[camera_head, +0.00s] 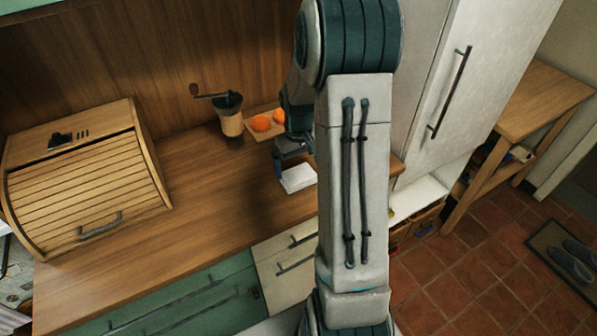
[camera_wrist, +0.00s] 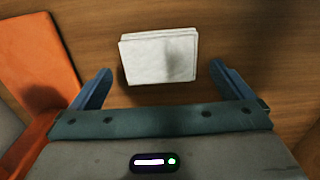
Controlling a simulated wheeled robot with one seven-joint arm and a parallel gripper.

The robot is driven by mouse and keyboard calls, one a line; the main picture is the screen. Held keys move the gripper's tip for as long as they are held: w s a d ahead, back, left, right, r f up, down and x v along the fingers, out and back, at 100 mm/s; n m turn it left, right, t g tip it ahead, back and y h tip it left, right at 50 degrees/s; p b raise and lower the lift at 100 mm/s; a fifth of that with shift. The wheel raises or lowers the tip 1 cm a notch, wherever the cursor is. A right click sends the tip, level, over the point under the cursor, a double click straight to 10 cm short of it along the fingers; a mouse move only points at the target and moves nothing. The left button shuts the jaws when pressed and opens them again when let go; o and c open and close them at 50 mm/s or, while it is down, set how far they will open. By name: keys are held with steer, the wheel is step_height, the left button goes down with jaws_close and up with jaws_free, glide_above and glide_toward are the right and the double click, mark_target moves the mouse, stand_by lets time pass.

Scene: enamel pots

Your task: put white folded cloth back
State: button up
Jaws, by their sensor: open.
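The white folded cloth (camera_head: 298,178) lies on the wooden counter near its front edge, partly beside my arm in the head view. In the wrist view the cloth (camera_wrist: 159,56) lies flat just ahead of my fingertips, between their lines. My gripper (camera_wrist: 160,80) is open and empty, with one blue finger to each side of the cloth. In the head view my gripper (camera_head: 283,160) hangs over the counter just behind the cloth, and my arm hides part of it. I cannot tell the exact height of the fingers above the counter.
A wooden bread box (camera_head: 85,180) stands at the counter's left. The counter (camera_head: 200,215) between is clear. A tall white cabinet (camera_head: 455,70) rises at the right.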

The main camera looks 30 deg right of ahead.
mark_target(298, 174)
step_height(298, 174, up, 7)
steer(key=s+a+r+t, duration=0.1)
steer(key=s+a+r, duration=0.3)
steer(key=s+a, duration=0.3)
steer(key=s+a+r+t, duration=0.2)
steer(key=s+a+r, duration=0.2)
steer(key=s, duration=0.8)
steer(key=shift+s+a+r, duration=0.15)
steer(key=shift+a+r, duration=0.15)
steer(key=shift+a, duration=1.1)
